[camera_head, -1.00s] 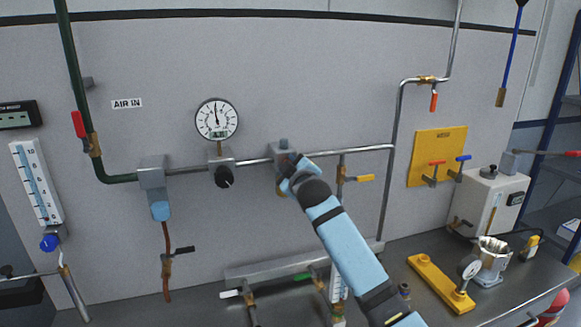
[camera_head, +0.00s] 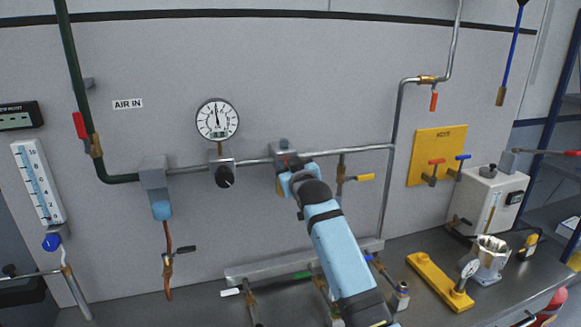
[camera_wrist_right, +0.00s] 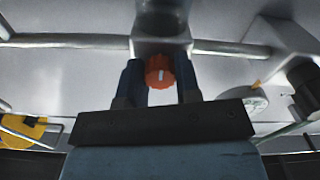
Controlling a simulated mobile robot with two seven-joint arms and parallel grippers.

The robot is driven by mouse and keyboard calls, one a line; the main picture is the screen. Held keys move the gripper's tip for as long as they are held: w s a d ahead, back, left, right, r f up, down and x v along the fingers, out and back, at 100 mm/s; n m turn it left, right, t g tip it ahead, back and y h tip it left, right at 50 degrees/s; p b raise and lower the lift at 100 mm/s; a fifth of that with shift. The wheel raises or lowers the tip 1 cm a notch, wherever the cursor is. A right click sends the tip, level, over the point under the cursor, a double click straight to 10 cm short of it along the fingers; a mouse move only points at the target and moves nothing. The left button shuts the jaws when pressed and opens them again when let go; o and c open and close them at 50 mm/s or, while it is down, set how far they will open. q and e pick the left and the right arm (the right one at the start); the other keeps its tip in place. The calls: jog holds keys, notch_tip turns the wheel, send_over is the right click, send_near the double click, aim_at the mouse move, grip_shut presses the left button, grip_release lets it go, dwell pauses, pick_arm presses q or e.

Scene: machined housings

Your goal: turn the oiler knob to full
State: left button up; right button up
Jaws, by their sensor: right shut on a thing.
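The oiler (camera_head: 284,152) is a grey block with a small dark cap on the horizontal pipe in the head view. Its body also shows at the top of the right wrist view (camera_wrist_right: 163,20). Its orange-red knob (camera_wrist_right: 160,72) sits below the body there, with a short white mark running nearly straight up and down. My right gripper (camera_wrist_right: 158,88) has one dark finger on each side of the knob and is shut on it. In the head view the right gripper (camera_head: 293,175) covers the knob and the lower part of the oiler. My left gripper is out of view.
A pressure gauge (camera_head: 217,119) and a black knob (camera_head: 224,176) are left of the oiler. A yellow-handled valve (camera_head: 364,177) hangs close on the right. A bench (camera_head: 205,303) with several fittings lies below. The wall above the oiler is clear.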

dwell(0.3)
jog(key=o, duration=0.9)
jog(key=shift+s, duration=0.1)
jog(key=b+v, duration=0.2)
jog(key=v, duration=1.1)
jog(key=shift+s+d, duration=0.15)
jog(key=shift+s, duration=0.15)
